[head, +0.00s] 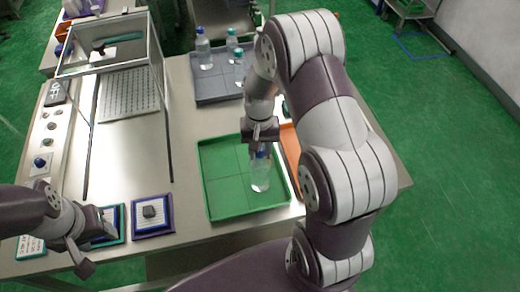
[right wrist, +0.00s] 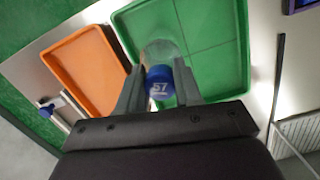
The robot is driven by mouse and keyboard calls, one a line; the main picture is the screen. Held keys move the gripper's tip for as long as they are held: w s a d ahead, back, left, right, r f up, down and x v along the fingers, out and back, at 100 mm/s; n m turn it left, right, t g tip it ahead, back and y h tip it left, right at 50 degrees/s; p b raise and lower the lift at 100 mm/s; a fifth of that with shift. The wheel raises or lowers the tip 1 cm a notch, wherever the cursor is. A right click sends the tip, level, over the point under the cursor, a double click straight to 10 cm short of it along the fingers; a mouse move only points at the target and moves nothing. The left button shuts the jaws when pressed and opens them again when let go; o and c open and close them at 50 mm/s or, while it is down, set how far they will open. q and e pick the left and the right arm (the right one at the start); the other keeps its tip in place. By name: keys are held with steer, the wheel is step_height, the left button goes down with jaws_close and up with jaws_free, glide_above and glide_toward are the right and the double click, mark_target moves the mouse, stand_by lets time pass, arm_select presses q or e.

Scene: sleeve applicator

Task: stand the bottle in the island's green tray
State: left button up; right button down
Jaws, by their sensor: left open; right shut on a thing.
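The bottle (head: 260,174) is clear with a blue cap and stands upright over the right part of the green tray (head: 222,208). My right gripper (head: 261,146) is shut on the bottle near its cap, from above. In the right wrist view the blue cap (right wrist: 159,82), marked 57, sits between the two fingers, with the green tray (right wrist: 222,70) behind it. I cannot tell whether the bottle's base touches the tray floor. My left gripper (head: 80,252) is open and empty at the lower left, near the table's front edge.
An orange tray (head: 291,150) lies right of the green tray, partly hidden by my right arm. A grey tray (head: 215,88) with several bottles stands behind. A clear-walled machine (head: 128,100) is at left. A purple-edged pad with a dark block (head: 152,214) lies left of the green tray.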

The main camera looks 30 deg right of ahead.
steer(key=shift+w+f, duration=0.1)
steer(key=shift+f, duration=0.45)
steer(key=shift+f, duration=0.1)
